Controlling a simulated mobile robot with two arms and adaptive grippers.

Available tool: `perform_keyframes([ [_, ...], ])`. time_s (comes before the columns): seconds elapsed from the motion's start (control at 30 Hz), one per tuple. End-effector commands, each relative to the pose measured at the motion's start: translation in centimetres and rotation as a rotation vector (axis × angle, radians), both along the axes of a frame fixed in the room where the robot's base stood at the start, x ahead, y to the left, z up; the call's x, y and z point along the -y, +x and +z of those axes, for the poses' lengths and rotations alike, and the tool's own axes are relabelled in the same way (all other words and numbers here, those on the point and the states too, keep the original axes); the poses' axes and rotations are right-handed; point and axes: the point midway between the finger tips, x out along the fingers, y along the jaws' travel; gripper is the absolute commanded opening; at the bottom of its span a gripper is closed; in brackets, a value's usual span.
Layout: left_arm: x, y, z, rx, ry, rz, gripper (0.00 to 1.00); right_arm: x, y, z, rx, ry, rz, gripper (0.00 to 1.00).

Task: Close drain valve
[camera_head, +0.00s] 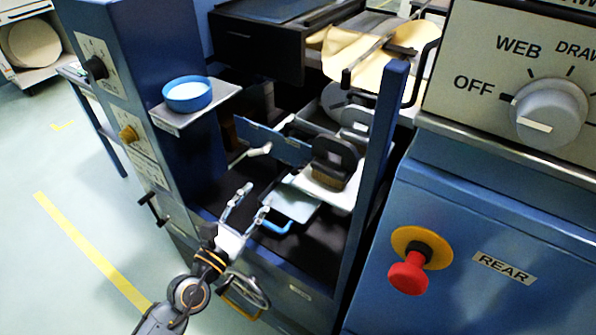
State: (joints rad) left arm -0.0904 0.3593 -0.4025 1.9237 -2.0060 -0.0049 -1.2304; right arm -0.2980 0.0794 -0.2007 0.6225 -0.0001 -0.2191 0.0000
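My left gripper (254,198) reaches in from the bottom left, over the open bay of the blue machine. Its two fingers are apart and nothing shows between them. A pale grey lever (253,154) lies inside the bay, beyond the fingertips and apart from them. A blue handle (281,223) on a grey tray (291,204) is just right of the fingers. A black T-shaped handle (152,208) sticks out of the left panel. No label readable here marks the drain valve, so I cannot tell which part it is. My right gripper is not in view.
A blue post (378,150) bounds the bay on the right. A shelf with a blue bowl (187,94) juts out at the upper left. A red button (408,273) and a grey dial (550,113) are on the right. Open floor (50,262) lies left.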

Motion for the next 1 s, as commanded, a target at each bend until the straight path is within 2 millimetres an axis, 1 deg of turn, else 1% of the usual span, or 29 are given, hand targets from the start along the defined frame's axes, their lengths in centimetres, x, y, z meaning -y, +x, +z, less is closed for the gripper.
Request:
perform_keyframes([
  [0.03, 0.7, 0.1, -0.6, 0.031, 0.116, -0.025, 0.37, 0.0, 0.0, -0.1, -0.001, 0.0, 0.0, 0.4],
  [0.1, 1.3, 0.1, -1.4, 0.064, 0.25, -0.052, 0.37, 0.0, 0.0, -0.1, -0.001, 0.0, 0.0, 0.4],
  [0.2, 1.8, 0.1, -2.1, 0.094, 0.365, -0.074, 0.37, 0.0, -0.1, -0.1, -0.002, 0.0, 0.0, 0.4],
  [0.27, 2.0, 0.3, -2.4, 0.101, 0.397, -0.08, 0.37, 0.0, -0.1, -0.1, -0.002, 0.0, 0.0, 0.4],
  [0.37, 2.5, 1.0, -2.3, 0.105, 0.408, -0.081, 0.37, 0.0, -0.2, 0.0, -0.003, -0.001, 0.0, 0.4],
  [0.47, 3.4, 2.3, -2.2, 0.106, 0.406, -0.08, 0.37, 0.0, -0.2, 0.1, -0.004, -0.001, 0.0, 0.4],
  [0.8, 7.4, 8.3, -2.3, 0.105, 0.403, -0.079, 0.37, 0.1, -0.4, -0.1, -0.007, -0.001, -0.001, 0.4],
  [1.0, 9.0, 10.7, -2.4, 0.104, 0.402, -0.08, 0.37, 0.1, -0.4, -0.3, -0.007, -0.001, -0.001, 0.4],
])
